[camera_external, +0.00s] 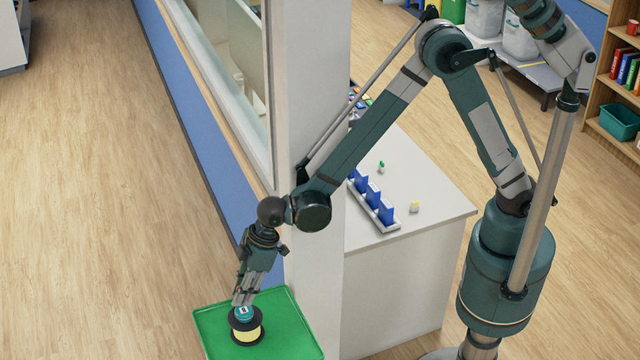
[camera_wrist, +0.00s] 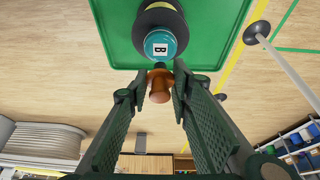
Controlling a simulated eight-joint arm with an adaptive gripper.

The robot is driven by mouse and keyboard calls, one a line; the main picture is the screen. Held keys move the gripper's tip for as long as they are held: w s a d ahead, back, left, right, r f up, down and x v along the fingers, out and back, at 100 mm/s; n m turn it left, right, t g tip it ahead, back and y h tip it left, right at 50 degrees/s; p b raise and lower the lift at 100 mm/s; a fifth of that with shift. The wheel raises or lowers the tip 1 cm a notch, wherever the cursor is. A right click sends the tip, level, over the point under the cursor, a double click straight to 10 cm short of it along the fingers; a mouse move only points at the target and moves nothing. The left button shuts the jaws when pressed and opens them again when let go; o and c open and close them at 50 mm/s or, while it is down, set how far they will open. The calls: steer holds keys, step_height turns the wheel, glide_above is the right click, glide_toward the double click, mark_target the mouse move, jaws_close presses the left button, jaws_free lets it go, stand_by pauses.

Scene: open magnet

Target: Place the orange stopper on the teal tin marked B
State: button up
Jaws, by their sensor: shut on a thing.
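The teal tin marked B (camera_external: 243,312) stands on a black spool with a pale yellow middle (camera_external: 247,334), inside a green tray (camera_external: 303,335). In the wrist view the tin (camera_wrist: 161,45) shows its white B label, with the dark spool (camera_wrist: 158,14) behind it. My gripper (camera_wrist: 159,84) is shut on the orange stopper (camera_wrist: 158,92), which sits between the fingertips close to the tin. I cannot tell whether stopper and tin touch. In the external view my gripper (camera_external: 241,297) is just above the tin, and the stopper cannot be made out.
A white pillar (camera_external: 315,110) and a window wall with a blue lower panel (camera_external: 190,120) stand beside my arm. To the right, a white counter (camera_external: 430,195) holds a rack with blue dividers (camera_external: 372,199) and small items. The wooden floor left of the tray is clear.

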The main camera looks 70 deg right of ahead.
steer(key=shift+f, duration=0.1)
steer(key=shift+f, duration=1.8)
steer(key=shift+f, duration=0.2)
steer(key=o, duration=0.8)
steer(key=shift+c, duration=0.2)
steer(key=shift+r, duration=0.15)
steer(key=shift+r, duration=0.15)
steer(key=v, duration=1.1)
steer(key=shift+r, duration=0.4)
steer(key=shift+d, duration=0.1)
